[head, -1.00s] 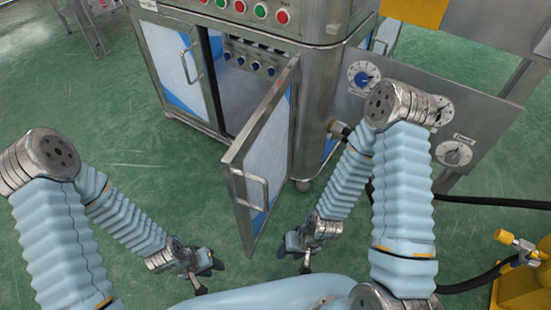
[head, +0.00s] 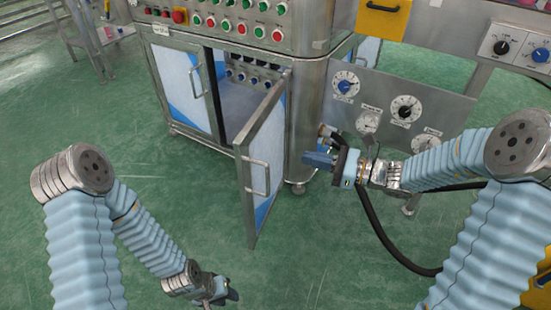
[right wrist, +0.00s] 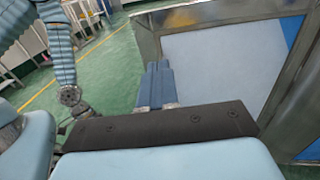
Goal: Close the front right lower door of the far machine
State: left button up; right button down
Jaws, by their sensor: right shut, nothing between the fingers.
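The far machine (head: 305,120) is a steel cabinet with push buttons along its top. Its front right lower door (head: 263,160) stands open, swung out towards me, with a bar handle (head: 257,178) on its face. A pale panel with a steel frame (right wrist: 225,70), which looks like this door, fills much of the right wrist view. My right gripper (head: 318,160) is shut and empty, to the right of the open door; its blue fingers also show in the right wrist view (right wrist: 158,85). My left gripper (head: 222,290) hangs low at the bottom, away from the door; its jaws are unclear.
The left lower door (head: 180,85) of the machine is shut. Inside the open compartment are several blue knobs (head: 250,78). A panel with dials (head: 400,110) stands to the right, with a black hose (head: 375,225) below it. Green floor (head: 150,205) is clear at front left.

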aim_at(250, 143)
jog(key=p+x, duration=0.1)
jog(key=x, duration=1.3)
jog(key=shift+r, duration=0.15)
